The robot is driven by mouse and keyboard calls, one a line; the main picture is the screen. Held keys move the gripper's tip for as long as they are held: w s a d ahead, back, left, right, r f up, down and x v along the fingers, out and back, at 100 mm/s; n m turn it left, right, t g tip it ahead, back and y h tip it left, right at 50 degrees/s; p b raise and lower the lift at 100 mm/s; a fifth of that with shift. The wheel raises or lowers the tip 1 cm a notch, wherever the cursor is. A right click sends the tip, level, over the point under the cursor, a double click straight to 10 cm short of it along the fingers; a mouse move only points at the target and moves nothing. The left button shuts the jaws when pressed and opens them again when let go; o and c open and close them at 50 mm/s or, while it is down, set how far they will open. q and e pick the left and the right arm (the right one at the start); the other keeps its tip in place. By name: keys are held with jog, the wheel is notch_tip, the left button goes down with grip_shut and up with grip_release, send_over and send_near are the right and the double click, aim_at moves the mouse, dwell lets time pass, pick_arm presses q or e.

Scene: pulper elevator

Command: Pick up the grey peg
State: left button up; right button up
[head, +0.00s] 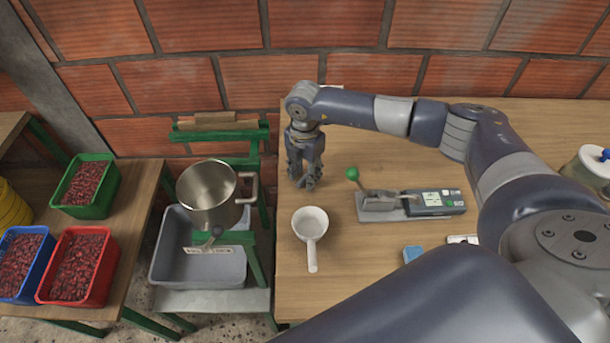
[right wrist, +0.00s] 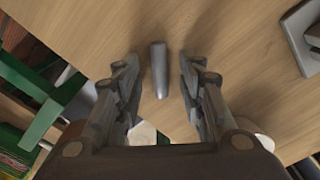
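The grey peg (right wrist: 159,72) shows in the right wrist view as a short smooth rod, between the two fingers of my right gripper (right wrist: 158,60). Clear gaps show on both sides of it, so the fingers are open and do not touch it. In the head view my right gripper (head: 303,178) points down over the left part of the wooden table (head: 350,265). There I cannot make out the peg, which the fingers seem to hide. My left gripper is not in view.
A white strainer-like cup with a handle (head: 310,225) lies close in front of the gripper. A device with a green-knobbed lever (head: 384,204) is to its right. A steel pot (head: 210,190) stands beyond the table's left edge. A brick wall is behind.

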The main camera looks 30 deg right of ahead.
jog(key=shift+f, duration=0.1)
grip_shut()
